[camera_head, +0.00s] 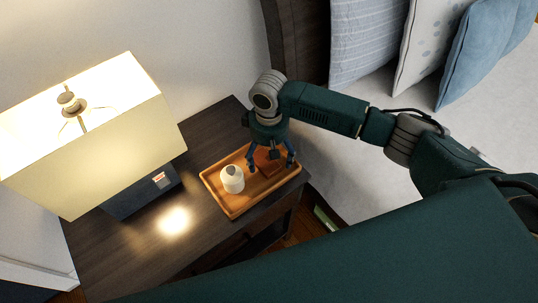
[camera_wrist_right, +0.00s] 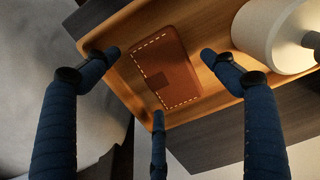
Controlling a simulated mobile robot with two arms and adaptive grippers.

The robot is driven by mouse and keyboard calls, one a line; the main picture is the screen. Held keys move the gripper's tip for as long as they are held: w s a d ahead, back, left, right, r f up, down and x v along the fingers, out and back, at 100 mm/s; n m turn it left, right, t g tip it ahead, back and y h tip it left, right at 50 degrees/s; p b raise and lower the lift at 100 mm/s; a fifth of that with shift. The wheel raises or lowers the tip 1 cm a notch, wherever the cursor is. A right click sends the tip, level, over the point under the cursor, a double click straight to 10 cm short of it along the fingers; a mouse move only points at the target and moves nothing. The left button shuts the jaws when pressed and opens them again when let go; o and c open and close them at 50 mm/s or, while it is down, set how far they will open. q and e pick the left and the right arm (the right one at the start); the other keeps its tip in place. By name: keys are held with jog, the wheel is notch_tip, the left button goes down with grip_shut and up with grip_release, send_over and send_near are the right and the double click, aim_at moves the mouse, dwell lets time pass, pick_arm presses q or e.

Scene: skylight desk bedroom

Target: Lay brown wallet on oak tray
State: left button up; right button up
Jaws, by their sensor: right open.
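The brown wallet (camera_wrist_right: 172,68), with pale stitching, lies flat on the floor of the oak tray (camera_wrist_right: 205,25). In the head view the wallet (camera_head: 265,164) is partly hidden by my right gripper (camera_head: 270,165), and the tray (camera_head: 233,213) sits on the dark nightstand. My right gripper is open above the wallet, its blue fingers spread around it. In the wrist view the fingers stand apart from the wallet and grip nothing. My left gripper is not in view.
A white round container (camera_head: 232,180) stands in the tray, left of the wallet and close to my right fingers. A lit lamp (camera_head: 95,135) stands on the nightstand (camera_head: 140,240) at left. The bed (camera_head: 345,170) lies to the right.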

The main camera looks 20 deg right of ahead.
jog(key=shift+r, duration=0.1)
notch_tip(320, 180, up, 12)
dwell(0.4)
